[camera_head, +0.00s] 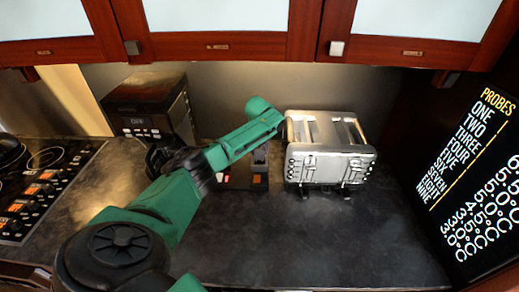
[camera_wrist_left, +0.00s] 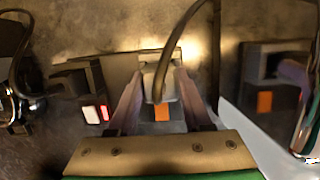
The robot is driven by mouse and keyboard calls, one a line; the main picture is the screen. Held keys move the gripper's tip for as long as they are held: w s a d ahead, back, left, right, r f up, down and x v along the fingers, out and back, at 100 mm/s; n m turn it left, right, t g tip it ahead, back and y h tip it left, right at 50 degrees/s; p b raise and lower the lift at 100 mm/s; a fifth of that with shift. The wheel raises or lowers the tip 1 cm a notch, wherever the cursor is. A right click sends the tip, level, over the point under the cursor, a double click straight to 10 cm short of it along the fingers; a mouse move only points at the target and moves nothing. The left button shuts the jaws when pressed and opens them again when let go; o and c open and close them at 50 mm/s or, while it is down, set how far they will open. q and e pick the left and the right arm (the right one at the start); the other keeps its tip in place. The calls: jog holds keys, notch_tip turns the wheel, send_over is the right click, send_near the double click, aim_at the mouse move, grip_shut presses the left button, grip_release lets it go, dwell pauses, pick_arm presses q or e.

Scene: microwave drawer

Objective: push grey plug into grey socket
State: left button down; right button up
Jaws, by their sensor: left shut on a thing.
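In the left wrist view, my left gripper (camera_wrist_left: 160,78) is shut on a grey plug (camera_wrist_left: 151,82), with one finger on each side of it. A dark cable arches up from the plug. Right behind the plug is a grey socket (camera_wrist_left: 173,54) with an orange switch (camera_wrist_left: 162,113) below it. The plug hides the socket's holes, so I cannot tell how far in it sits. In the head view, my green left arm reaches to the counter's back, left of the toaster, and hides most of the gripper. My right gripper is not in view.
A dark plug (camera_wrist_left: 77,83) sits left of the gripper by a white and red switch (camera_wrist_left: 94,114). Another socket (camera_wrist_left: 284,95) with an orange switch is at right. The toaster (camera_head: 330,160) and coffee machine (camera_head: 150,108) flank my arm. The front counter (camera_head: 310,240) is clear.

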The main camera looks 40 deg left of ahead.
pick_arm(q)
jog(key=shift+f+b, duration=0.9)
jog(key=shift+f, duration=0.5)
jog(key=shift+c, duration=1.3)
grip_release()
jog(key=b+v, duration=0.3)
jog(key=v, duration=1.1)
jog(key=shift+r, duration=0.3)
jog(key=shift+d+f, duration=0.1)
